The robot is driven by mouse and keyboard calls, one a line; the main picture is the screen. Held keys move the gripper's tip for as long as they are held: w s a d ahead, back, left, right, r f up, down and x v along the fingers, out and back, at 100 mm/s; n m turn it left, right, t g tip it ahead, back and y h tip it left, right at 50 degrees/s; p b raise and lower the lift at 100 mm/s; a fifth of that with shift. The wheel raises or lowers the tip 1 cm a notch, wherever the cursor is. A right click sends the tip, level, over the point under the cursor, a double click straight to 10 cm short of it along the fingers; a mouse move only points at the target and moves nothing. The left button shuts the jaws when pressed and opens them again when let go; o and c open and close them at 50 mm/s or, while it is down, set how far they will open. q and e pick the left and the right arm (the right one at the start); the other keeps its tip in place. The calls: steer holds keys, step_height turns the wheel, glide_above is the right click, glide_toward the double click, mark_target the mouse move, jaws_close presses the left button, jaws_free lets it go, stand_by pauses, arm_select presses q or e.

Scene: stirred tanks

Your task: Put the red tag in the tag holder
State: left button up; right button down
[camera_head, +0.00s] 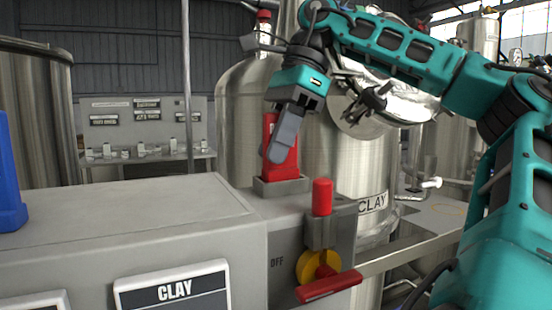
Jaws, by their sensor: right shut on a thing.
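The red tag (270,165) stands roughly upright, with its lower end at the opening of the grey tag holder (283,188) on top of the grey cabinet. I cannot tell how deep its lower end sits. My right gripper (281,150) comes down from above and is shut on the tag. A grey finger covers part of the tag's front face. My left gripper is not in view.
A red cylinder (322,197) stands in a grey bracket just right of the holder. Below it is a yellow rotary switch (317,266) with a red handle, beside "OFF". A blue object (9,170) stands at the left edge. Steel tanks (245,110) rise behind.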

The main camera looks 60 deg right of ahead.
steer(key=shift+f, duration=0.7)
steer(key=shift+f, duration=0.1)
steer(key=shift+f, duration=0.15)
steer(key=c, duration=1)
jaws_free()
steer(key=shift+r, duration=0.35)
steer(key=p+v, duration=0.3)
steer(key=v, duration=0.9)
steer(key=shift+p, duration=0.35)
